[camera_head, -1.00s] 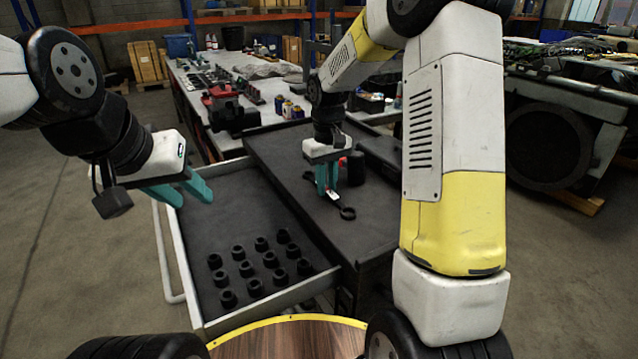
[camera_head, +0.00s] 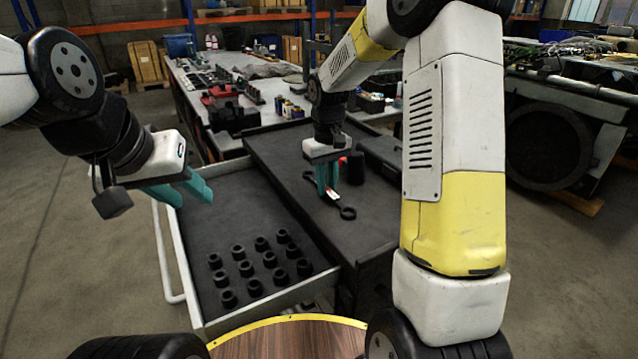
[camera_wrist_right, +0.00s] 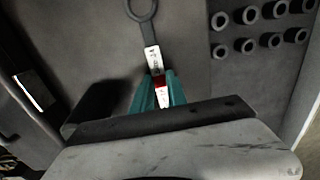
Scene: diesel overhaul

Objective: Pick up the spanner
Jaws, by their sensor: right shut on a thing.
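The spanner (camera_head: 347,212) is dark with a ring end and a white and red label on its shank. It lies on or just above the black cabinet top (camera_head: 290,160); I cannot tell which. My right gripper (camera_head: 328,190) points down at it, with teal fingers shut on the shank. In the right wrist view the spanner (camera_wrist_right: 150,45) runs up from between the fingers (camera_wrist_right: 158,92), its ring end at the top edge. My left gripper (camera_head: 182,193) is open and empty above the drawer's left side.
An open drawer (camera_head: 172,240) holds several black sockets (camera_head: 262,265) in rows. A black cylinder with a red part (camera_head: 356,168) stands just beside the right gripper. A long workbench (camera_head: 195,100) with parts stands behind. A large engine part (camera_head: 560,140) is at the right.

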